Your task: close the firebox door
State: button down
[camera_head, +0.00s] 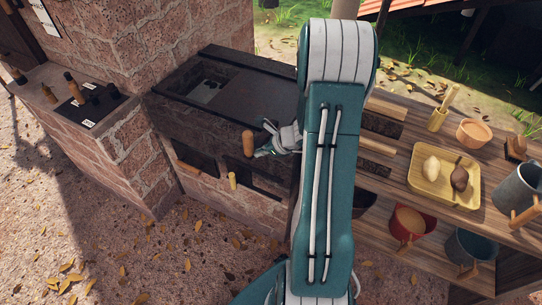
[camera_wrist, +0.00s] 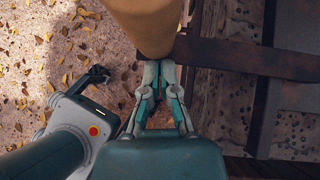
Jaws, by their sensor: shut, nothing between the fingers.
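The brick stove (camera_head: 205,190) stands left of my arm. Its front has dark openings (camera_head: 197,158), and another dark area (camera_head: 262,186) lies lower right, partly behind my arm. I cannot tell clearly which panel is the firebox door or how far it stands open. An upright wooden handle (camera_head: 248,143) is at the stove's front edge, just left of my gripper (camera_head: 264,151). In the wrist view my gripper (camera_wrist: 160,78) is shut and empty, its tips close to a large tan wooden handle (camera_wrist: 145,22); I cannot tell whether they touch. A dark metal bar (camera_wrist: 245,57) runs right from there.
A smaller yellow handle (camera_head: 232,181) and a wooden bar (camera_head: 188,167) are on the stove front. A brick ledge (camera_head: 100,130) with bottles is left. A wooden bench (camera_head: 400,140) at right holds a yellow tray (camera_head: 420,180) and pots. Leaf-strewn ground in front is open.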

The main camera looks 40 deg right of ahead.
jog(key=w+a, duration=0.5)
jog(key=w, duration=0.6)
jog(key=w+a, duration=0.4)
jog(key=w, duration=0.8)
jog(key=shift+w+a, duration=0.25)
jog(key=shift+a, duration=0.15)
